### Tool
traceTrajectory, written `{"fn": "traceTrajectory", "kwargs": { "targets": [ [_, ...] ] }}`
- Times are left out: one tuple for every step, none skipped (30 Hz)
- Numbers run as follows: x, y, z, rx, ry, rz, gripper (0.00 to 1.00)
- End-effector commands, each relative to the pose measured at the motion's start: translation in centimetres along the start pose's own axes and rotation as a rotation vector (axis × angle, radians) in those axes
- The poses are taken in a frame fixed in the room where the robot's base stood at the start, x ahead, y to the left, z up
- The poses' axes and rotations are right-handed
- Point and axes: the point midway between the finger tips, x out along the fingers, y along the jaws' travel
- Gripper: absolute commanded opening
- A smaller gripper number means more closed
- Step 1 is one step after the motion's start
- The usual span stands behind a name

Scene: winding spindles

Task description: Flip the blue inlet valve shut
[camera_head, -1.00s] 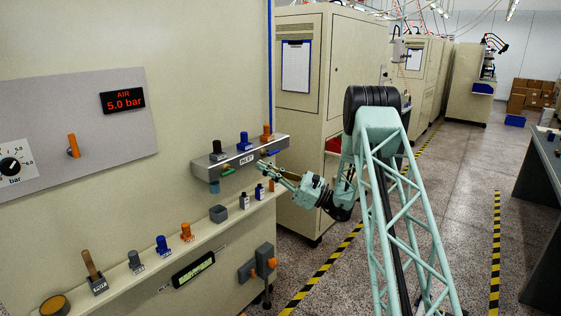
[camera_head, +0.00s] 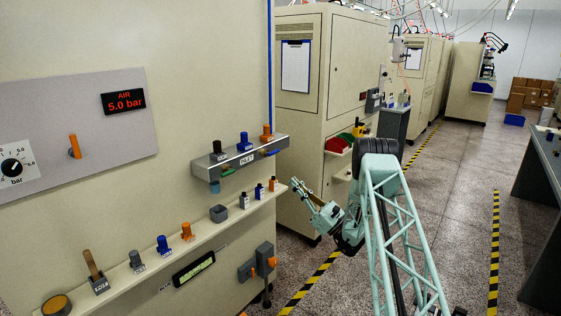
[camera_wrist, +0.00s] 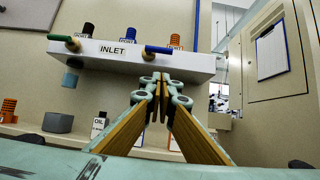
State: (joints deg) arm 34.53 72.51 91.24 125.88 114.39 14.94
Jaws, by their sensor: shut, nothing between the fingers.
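The INLET manifold (camera_head: 250,156) is a grey bar on the cream machine, also seen in the wrist view (camera_wrist: 115,58). A blue lever (camera_wrist: 160,50) lies roughly level across its front on the right, and shows small in the head view (camera_head: 272,153). A green lever (camera_wrist: 62,38) is at the manifold's left end, also in the head view (camera_head: 229,172). My gripper (camera_head: 296,184) is shut and empty, right of and below the manifold, apart from it. In the wrist view its fingertips (camera_wrist: 162,80) appear just below the blue lever.
Capped posts, including a blue one (camera_head: 244,142), stand on the manifold. A cabinet (camera_head: 330,100) stands behind my arm. The floor aisle at right is clear.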

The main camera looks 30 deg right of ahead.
Motion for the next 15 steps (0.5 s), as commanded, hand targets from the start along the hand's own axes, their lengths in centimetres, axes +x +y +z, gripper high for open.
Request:
{"fn": "traceTrajectory", "kwargs": {
  "targets": [
    [-0.36, -0.31, -0.15, -0.001, -0.003, -0.008, 0.00],
    [-0.53, -0.48, -0.22, -0.002, -0.005, -0.013, 0.00],
    [-0.72, -0.66, -0.30, -0.003, -0.007, -0.018, 0.00],
    [-0.84, -0.76, -0.35, -0.003, -0.008, -0.020, 0.00],
    [-0.94, -0.85, -0.39, -0.003, -0.009, -0.023, 0.00],
    [-1.03, -0.92, -0.43, -0.003, -0.010, -0.025, 0.00],
    [-1.08, -0.95, -0.45, -0.004, -0.011, -0.026, 0.00],
    [-1.11, -0.98, -0.46, -0.004, -0.011, -0.026, 0.00],
    [-1.13, -0.99, -0.46, -0.004, -0.012, -0.027, 0.00],
    [-1.13, -1.00, -0.46, -0.004, -0.012, -0.027, 0.00],
    [-1.13, -0.99, -0.46, -0.004, -0.012, -0.027, 0.00],
    [-1.13, -0.99, -0.46, -0.004, -0.012, -0.027, 0.00],
    [-1.12, -0.99, -0.45, -0.004, -0.012, -0.027, 0.00],
    [-1.12, -0.99, -0.45, -0.004, -0.012, -0.027, 0.00],
    [-1.12, -0.98, -0.45, -0.004, -0.012, -0.027, 0.00]
  ]
}}
